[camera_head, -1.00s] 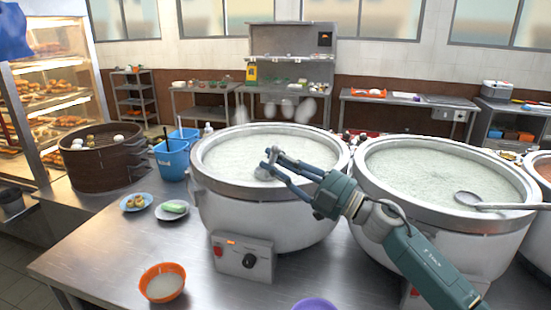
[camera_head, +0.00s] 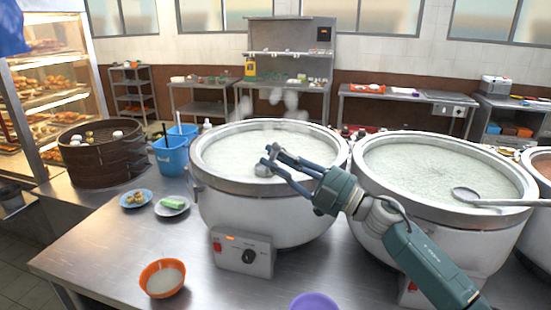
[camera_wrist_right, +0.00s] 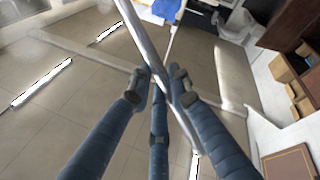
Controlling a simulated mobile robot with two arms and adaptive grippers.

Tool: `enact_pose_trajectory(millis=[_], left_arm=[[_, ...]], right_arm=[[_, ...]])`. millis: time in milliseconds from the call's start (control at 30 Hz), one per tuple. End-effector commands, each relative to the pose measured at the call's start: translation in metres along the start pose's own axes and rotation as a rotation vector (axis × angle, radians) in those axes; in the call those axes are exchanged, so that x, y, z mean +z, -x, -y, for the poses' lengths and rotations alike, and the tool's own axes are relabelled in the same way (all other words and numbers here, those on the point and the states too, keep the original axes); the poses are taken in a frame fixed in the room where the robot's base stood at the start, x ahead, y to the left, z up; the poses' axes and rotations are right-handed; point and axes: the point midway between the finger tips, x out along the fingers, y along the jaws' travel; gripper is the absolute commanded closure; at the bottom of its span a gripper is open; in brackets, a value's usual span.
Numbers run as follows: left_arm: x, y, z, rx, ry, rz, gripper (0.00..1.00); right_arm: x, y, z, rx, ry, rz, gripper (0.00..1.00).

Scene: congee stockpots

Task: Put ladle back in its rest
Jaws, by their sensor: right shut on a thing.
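My right gripper (camera_head: 268,162) reaches in from the right and is over the left pot of white congee (camera_head: 215,184) in the head view. In the right wrist view, the gripper's fingers (camera_wrist_right: 168,88) are shut on a slim metal rod, which looks like the handle of a ladle (camera_wrist_right: 140,38). The bowl of this ladle is not clear in either view. Another ladle (camera_head: 467,196) lies in the right pot (camera_head: 375,213), its handle over the right rim. I cannot make out a ladle rest. My left gripper is not in view.
An orange bowl (camera_head: 162,279), a purple bowl (camera_head: 314,303) and two small plates stand on the steel table (camera_head: 110,245). Blue buckets (camera_head: 171,157) and a dark steamer basket (camera_head: 100,160) stand at the left. The table's front left is mostly clear.

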Motion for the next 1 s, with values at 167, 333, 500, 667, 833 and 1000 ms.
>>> enact_pose_trajectory(millis=[167,333,500,667,833,1000], left_arm=[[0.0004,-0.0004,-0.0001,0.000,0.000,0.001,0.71],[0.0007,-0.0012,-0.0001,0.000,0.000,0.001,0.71],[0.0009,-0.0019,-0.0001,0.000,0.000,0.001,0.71],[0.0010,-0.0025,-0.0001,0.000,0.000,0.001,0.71],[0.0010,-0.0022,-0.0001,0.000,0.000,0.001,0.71],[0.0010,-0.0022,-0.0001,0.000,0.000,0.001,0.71]], right_arm=[[0.0003,0.0002,0.0004,0.001,0.001,-0.001,1.00],[0.0019,0.0008,0.0021,0.001,0.001,-0.001,1.00],[0.0037,0.0016,0.0038,0.001,0.000,-0.001,1.00],[0.0053,0.0023,0.0055,0.001,0.000,-0.001,1.00],[0.0050,0.0021,0.0052,0.001,0.000,-0.001,0.60],[0.0051,0.0021,0.0053,0.000,0.000,0.000,0.60]])
